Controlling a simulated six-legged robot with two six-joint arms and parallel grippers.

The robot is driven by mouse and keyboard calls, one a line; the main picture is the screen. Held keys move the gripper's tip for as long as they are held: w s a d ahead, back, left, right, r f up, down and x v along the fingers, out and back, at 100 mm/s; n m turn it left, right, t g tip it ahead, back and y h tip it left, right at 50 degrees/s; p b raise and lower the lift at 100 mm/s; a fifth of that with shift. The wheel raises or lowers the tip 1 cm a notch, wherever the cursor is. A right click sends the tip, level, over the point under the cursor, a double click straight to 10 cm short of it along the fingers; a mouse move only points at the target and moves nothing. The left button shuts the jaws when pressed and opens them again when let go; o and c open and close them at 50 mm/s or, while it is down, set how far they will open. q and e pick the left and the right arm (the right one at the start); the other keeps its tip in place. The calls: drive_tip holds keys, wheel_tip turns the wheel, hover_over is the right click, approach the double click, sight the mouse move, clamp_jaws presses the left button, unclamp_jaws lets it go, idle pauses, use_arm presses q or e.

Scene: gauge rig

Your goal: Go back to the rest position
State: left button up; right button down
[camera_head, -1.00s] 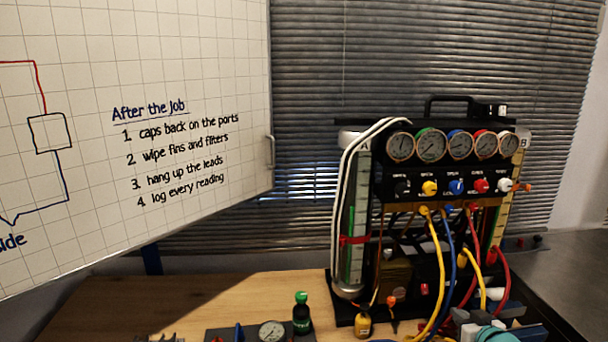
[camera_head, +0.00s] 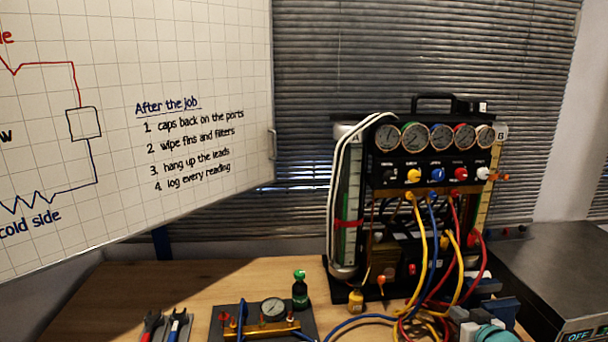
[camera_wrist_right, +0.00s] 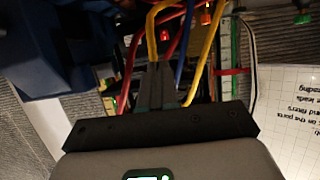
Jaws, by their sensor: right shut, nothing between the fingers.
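My right gripper (camera_wrist_right: 159,70) is shut and empty in the right wrist view. Its dark fingers point toward the yellow, red and blue hoses of the gauge rig, and I cannot tell whether they touch. In the head view, grey, dark blue and teal parts of my right arm (camera_head: 490,332) show at the bottom right, in front of the rig's lower right. The gauge rig (camera_head: 432,170) stands upright with a row of round gauges and coloured knobs. My left gripper is not in view.
A wooden bench (camera_head: 110,290) holds a small gauge block (camera_head: 266,325), a dark green-capped bottle (camera_head: 300,289), a small yellow bottle (camera_head: 356,300) and red- and blue-handled tools (camera_head: 178,325). A whiteboard (camera_head: 200,60) hangs at left. A grey box (camera_head: 560,270) is at right. Hoses hang before the rig.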

drive_tip(key=s+a+f+m+g+y, duration=0.1)
drive_tip(key=s+a+f+g+y, duration=0.15)
drive_tip(key=s+a+f, duration=0.5)
drive_tip(key=s+a+f+g+y, duration=0.1)
drive_tip(key=s+a+f+g, duration=0.2)
drive_tip(key=a+f, duration=0.8)
drive_tip(key=s+a+f+g, duration=0.2)
drive_tip(key=s, duration=0.7)
drive_tip(key=s+a+f+m+g, duration=0.1)
drive_tip(key=s+a+f+g, duration=0.1)
drive_tip(key=s, duration=0.8)
drive_tip(key=s+a+f+m+g, duration=0.1)
drive_tip(key=s+a+f+g, duration=0.1)
drive_tip(key=s, duration=0.7)
drive_tip(key=shift+s+a+f+g+h, duration=0.15)
drive_tip(key=shift+a+f+g+h, duration=0.2)
drive_tip(key=shift+a+g, duration=0.65)
